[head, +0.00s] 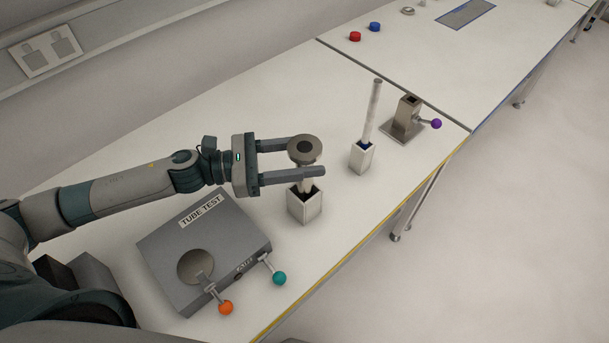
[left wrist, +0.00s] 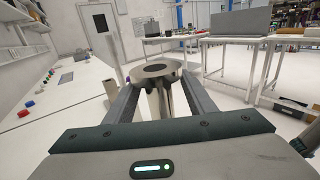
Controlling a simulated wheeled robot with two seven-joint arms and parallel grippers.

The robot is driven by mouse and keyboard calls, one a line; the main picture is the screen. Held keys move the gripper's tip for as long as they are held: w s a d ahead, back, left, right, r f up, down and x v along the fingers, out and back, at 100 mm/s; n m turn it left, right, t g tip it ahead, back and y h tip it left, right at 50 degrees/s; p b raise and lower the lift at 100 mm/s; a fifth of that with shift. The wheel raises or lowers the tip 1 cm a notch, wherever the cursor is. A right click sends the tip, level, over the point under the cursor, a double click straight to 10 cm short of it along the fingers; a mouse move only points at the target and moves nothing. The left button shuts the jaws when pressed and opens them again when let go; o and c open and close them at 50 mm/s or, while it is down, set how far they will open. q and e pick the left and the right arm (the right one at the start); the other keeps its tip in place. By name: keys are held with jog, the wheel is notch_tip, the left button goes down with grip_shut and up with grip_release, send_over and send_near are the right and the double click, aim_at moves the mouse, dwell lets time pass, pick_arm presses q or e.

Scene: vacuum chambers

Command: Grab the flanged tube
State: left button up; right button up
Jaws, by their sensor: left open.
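The flanged tube (head: 305,150) stands upright in a white square holder (head: 304,206) on the table, its round dark-topped flange uppermost. My left gripper (head: 308,157) is open, with one finger on each side of the tube just below the flange. In the left wrist view the flange (left wrist: 156,70) lies between the two fingers (left wrist: 158,92), towards their tips. I cannot tell whether either finger touches the tube. My right gripper is not in view.
A grey "TUBE TEST" box (head: 165,240) with orange and teal knobs sits below my left arm. A second white holder (head: 361,158) carries a tall clear tube (head: 373,110). A metal stand (head: 405,118) with a purple knob is beyond. Red (head: 355,36) and blue (head: 375,27) buttons are farther back.

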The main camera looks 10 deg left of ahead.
pick_arm(q)
jog(key=p+x, duration=0.2)
jog(key=x, duration=0.1)
jog(key=shift+w+d+f, duration=0.1)
jog(key=shift+w+d, duration=0.15)
jog(key=shift+d, duration=0.05)
grip_shut()
dwell(1.5)
